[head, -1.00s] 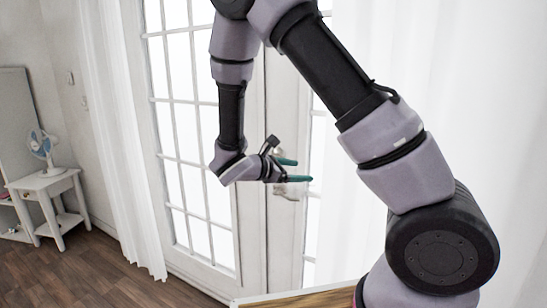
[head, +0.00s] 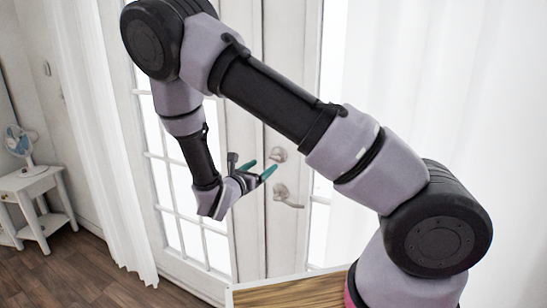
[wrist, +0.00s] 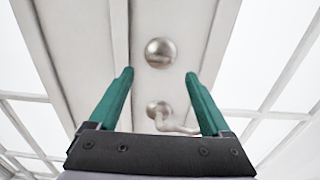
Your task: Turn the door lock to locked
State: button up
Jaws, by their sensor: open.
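The door lock (head: 278,154) is a round metal knob on the white door, above the lever handle (head: 287,196). In the wrist view the lock (wrist: 161,52) is ahead of and between my two teal fingertips, and the lever handle (wrist: 170,118) shows between the fingers. My gripper (head: 260,169) is open and empty, left of the lock in the head view and apart from it. A slot or thumb-turn seems to lie across the lock's face, but I cannot tell its setting.
The white glass-paned door (head: 245,192) fills the middle, with white curtains (head: 112,150) on either side. A wooden tabletop (head: 290,294) lies at the front. A small white table (head: 32,190) with a fan (head: 22,146) stands far left.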

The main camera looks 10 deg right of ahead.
aim_at(273, 158)
jog(key=x, duration=0.9)
grip_shut()
